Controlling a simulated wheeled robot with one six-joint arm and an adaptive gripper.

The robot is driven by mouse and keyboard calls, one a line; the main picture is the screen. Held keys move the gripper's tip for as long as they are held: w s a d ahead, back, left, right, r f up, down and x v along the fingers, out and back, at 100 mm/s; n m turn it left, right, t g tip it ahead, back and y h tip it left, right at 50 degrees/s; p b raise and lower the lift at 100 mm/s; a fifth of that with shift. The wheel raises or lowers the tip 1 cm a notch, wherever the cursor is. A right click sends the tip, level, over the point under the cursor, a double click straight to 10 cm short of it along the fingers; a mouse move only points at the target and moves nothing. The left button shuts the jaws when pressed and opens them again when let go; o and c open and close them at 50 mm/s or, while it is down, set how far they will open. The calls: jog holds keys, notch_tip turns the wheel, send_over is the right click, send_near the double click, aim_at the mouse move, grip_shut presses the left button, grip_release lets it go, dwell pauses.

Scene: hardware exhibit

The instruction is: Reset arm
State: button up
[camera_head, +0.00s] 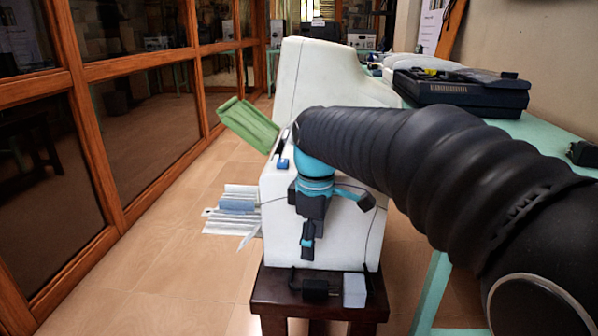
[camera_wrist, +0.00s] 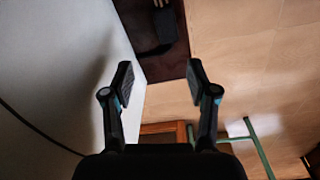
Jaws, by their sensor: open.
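My arm, in a black ribbed sleeve, reaches in from the right in the head view. My gripper (camera_head: 338,222), with teal and black parts, hangs in front of a white machine (camera_head: 277,235). In the wrist view my gripper (camera_wrist: 158,83) has its two fingers spread apart. Nothing is between them. The white machine's side (camera_wrist: 60,60) lies to the left there, close to the left finger. A dark wooden stand (camera_wrist: 170,62) shows ahead of the fingertips. I cannot tell whether the gripper touches the machine.
The dark stool (camera_head: 275,281) under the machine holds a black block (camera_head: 315,290) and a grey block (camera_head: 355,290). A green slatted panel (camera_head: 248,124) juts out left. A green table (camera_head: 540,133) carries a dark case (camera_head: 460,92). Wooden floor (camera_head: 160,262) is open at left.

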jog(key=f+m, duration=0.1)
jog(key=s+f+m, duration=0.1)
jog(key=f+m, duration=0.1)
jog(key=shift+s+d, duration=0.1)
jog(key=shift+d, duration=0.1)
jog(key=s+d+m+t, duration=0.2)
jog(key=s+d+m, duration=0.3)
jog(key=s, duration=0.4)
jog(key=s+d+m+t, duration=0.3)
jog(key=s+d+m, duration=0.3)
jog(key=s, duration=0.3)
jog(key=shift+f+p, duration=0.35)
jog(key=shift+d, duration=0.1)
dwell(1.6)
